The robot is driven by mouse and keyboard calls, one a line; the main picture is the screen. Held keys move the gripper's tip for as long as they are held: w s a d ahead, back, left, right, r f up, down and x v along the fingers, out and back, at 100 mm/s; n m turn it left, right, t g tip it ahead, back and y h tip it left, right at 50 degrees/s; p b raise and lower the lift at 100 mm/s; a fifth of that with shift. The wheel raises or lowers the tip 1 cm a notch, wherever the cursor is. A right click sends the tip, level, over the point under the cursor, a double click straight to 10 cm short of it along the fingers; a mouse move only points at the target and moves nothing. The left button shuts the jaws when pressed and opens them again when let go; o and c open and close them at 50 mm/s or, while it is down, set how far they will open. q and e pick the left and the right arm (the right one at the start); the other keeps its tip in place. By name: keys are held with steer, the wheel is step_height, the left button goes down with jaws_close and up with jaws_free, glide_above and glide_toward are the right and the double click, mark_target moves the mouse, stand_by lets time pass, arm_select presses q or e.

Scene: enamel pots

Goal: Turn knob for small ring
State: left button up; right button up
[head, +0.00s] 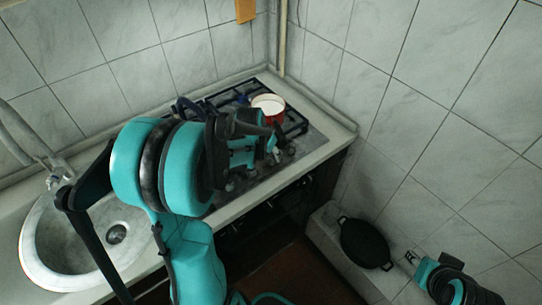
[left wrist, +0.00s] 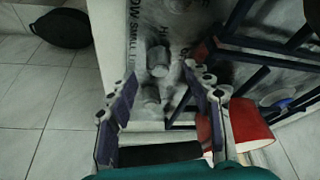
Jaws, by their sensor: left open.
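The stove's control panel (left wrist: 190,25) carries printed text with the word SMALL legible, and grey cylindrical knobs. One knob (left wrist: 158,58) shows in the left wrist view between the fingertips, with another knob (left wrist: 150,94) nearer the camera. In the head view, a knob (head: 290,150) shows at the stove's front edge. My left gripper (left wrist: 160,72) is open over the panel, its fingers on either side of the knobs; contact cannot be told. In the head view my left gripper (head: 272,146) partly hides the panel. My right gripper (head: 412,257) is small at lower right, jaws unclear.
A red pot with a pale inside (head: 268,104) stands on the dark burner grate (head: 296,125), close to the left gripper. A black pan (head: 364,244) rests on a low ledge by the tiled wall. A round sink (head: 75,245) lies left of the stove.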

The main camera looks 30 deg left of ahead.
arm_select(q)
steer(key=v, duration=0.8)
steer(key=shift+s+r, duration=0.15)
steer(key=shift+r, duration=0.1)
